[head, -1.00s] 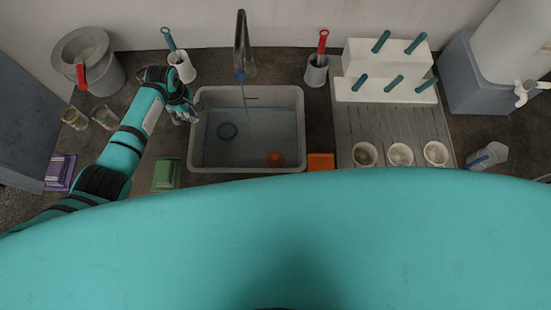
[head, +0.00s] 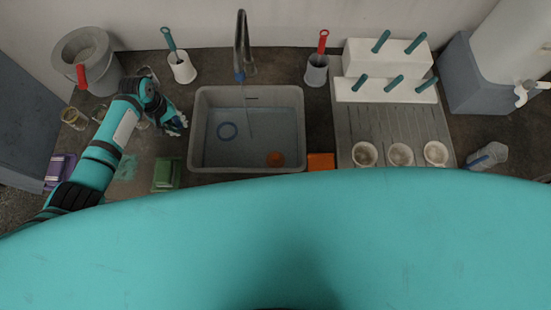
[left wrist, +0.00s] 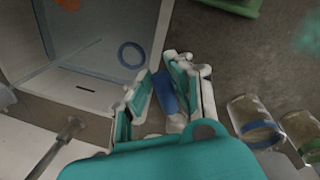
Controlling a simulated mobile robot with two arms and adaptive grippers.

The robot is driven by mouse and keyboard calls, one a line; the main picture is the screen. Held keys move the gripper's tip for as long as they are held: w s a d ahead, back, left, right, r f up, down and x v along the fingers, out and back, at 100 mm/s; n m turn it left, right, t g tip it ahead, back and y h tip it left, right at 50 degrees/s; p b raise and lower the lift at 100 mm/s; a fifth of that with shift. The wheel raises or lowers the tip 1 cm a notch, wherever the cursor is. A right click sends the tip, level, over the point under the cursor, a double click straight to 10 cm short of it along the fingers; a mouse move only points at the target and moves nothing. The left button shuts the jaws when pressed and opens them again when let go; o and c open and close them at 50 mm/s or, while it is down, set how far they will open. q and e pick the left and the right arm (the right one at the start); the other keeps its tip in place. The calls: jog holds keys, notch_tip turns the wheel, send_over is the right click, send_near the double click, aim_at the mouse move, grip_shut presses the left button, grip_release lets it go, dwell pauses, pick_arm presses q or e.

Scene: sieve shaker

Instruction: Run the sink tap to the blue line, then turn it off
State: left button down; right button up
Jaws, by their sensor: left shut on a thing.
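The grey sink basin (head: 198,130) holds water, with a blue ring (head: 228,130) and an orange round thing (head: 275,159) in it. A short dark line (head: 252,98) marks its back wall; it also shows in the left wrist view (left wrist: 87,89). The tap (head: 242,45) arches over the basin's back edge, with a blue part (head: 239,76) low on it. A thin streak of water falls from it. My left gripper (head: 178,122) is left of the basin, apart from the tap. In the left wrist view its fingers close on a small blue-and-pale thing (left wrist: 168,92), partly hidden. My right gripper is not seen.
Glass beakers (head: 74,118) stand at the left; one in the left wrist view has a blue band (left wrist: 262,132). A green sponge (head: 166,174) lies near my left arm. Brush holders (head: 182,68) (head: 316,72) flank the tap. A drying rack (head: 390,65) stands right.

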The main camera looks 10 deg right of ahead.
pick_arm(q)
jog(key=a+m, duration=0.2)
jog(key=m, duration=0.1)
jog(key=shift+a+r+b, duration=0.15)
jog(key=shift+a+b, duration=0.15)
jog(key=shift+b, duration=0.05)
jog(key=shift+a+m+g+b, duration=0.3)
jog(key=shift+a+m+b, duration=0.2)
jog(key=shift+m, duration=0.4)
jog(key=shift+a+m, duration=0.5)
jog(key=shift+m, duration=0.3)
jog(key=shift+r, duration=0.1)
jog(key=shift+d+n+p, duration=0.85)
jog(key=shift+n+p, duration=0.1)
jog(key=shift+n, duration=0.25)
jog(key=shift+d+n, duration=0.75)
jog(key=shift+n, duration=0.35)
